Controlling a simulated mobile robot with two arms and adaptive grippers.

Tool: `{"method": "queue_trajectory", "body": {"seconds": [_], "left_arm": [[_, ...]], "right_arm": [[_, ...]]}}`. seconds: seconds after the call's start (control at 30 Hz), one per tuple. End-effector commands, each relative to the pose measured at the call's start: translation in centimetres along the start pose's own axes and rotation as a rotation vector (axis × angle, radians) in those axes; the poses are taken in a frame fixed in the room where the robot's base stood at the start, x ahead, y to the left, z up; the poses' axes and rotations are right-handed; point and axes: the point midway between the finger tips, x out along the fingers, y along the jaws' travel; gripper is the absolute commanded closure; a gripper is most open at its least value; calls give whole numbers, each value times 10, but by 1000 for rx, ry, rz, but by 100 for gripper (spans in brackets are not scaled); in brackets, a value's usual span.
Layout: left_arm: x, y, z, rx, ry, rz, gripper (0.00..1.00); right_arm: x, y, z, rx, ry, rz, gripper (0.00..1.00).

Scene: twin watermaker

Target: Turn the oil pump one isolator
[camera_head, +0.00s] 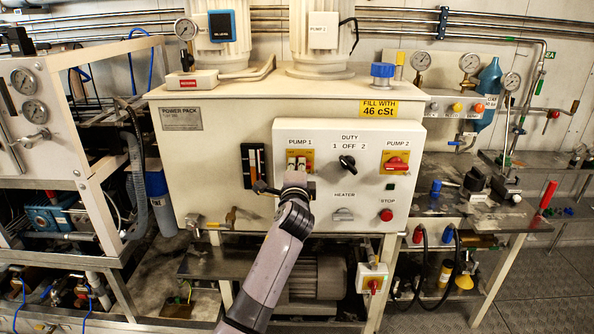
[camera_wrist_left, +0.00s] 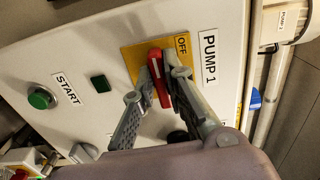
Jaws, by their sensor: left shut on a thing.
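The pump 1 isolator (camera_wrist_left: 161,83) is a red handle on a yellow plate, beside the PUMP 1 label in the left wrist view. In the head view its yellow plate (camera_head: 309,154) shows partly behind my left gripper (camera_head: 299,166). In the wrist view my left gripper (camera_wrist_left: 163,74) is shut on the red handle, a finger on each side. The word OFF shows on the plate's edge. The handle's far end and exact setting are partly hidden by the fingers. My right gripper is not in view.
The white control panel (camera_head: 318,205) also carries the red pump 2 isolator (camera_head: 396,163), a black duty knob (camera_head: 347,162), a heater knob (camera_head: 343,214) and a red stop button (camera_head: 386,215). A green start button (camera_wrist_left: 41,97) shows in the wrist view.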

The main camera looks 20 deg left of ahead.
Motion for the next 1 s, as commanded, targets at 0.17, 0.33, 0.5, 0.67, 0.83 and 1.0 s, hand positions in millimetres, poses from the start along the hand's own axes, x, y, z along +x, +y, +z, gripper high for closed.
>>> {"method": "queue_trajectory", "body": {"seconds": [0.17, 0.33, 0.5, 0.67, 0.83, 1.0], "left_arm": [[0, 2, 0, -14, -1, 4, 100], [0, 2, 0, -15, -1, 5, 100], [0, 2, 0, -15, -1, 5, 85], [0, 2, 0, -13, -1, 4, 74], [0, 1, 0, -12, 0, 2, 68], [0, 1, 0, -11, 0, 1, 68]], "right_arm": [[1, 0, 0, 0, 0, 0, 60], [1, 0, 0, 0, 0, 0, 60], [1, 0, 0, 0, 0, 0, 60], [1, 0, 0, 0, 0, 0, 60], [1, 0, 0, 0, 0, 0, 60], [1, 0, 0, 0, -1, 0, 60]]}}
